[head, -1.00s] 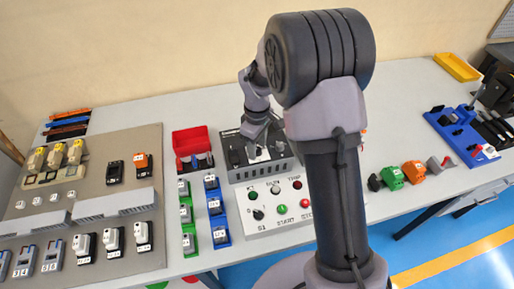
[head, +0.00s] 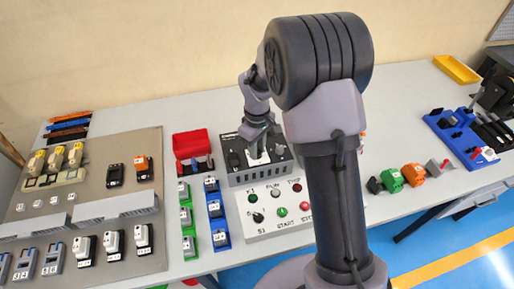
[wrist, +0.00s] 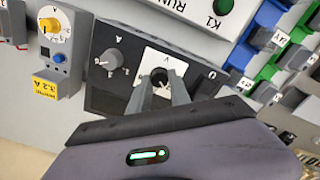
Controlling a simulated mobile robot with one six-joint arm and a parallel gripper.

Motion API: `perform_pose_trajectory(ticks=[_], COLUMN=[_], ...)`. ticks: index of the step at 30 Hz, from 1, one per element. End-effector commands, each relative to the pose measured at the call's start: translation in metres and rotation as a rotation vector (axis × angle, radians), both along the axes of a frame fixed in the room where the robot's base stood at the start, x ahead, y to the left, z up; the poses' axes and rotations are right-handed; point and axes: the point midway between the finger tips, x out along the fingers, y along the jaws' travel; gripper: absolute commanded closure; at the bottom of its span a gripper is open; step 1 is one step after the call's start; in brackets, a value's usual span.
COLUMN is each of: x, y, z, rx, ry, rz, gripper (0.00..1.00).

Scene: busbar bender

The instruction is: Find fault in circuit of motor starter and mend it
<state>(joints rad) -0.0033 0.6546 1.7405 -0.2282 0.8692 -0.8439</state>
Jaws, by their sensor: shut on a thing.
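My gripper (wrist: 161,84) is shut on a small black knob (wrist: 159,75) in front of a white plate marked V on a dark-faced tester box. In the head view my gripper (head: 258,157) is low over this grey tester box (head: 240,177). A grey dial (wrist: 112,60) sits left of the white plate in the wrist view. The control panel (head: 265,230) with lamps and buttons labelled K1, RUN, TRIP and START stands in front of the box. My arm hides part of the panel's right side. How deep the knob sits cannot be told.
A relay with a yellow dial (wrist: 48,25) and a 3.2 A label is beside the box. A red bin (head: 190,142), green and blue terminal rows (head: 217,225) and a grey component board (head: 95,255) lie left. A blue tray (head: 440,122) is far right.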

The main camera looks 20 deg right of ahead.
Motion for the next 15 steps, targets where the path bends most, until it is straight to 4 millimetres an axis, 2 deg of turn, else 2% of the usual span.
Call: perform_pose_trajectory(ticks=[15], x=[0.0001], y=[-0.0009], z=[0.0000], rx=[-0.001], ry=[0.001], rz=[-0.476], gripper=[1.00])
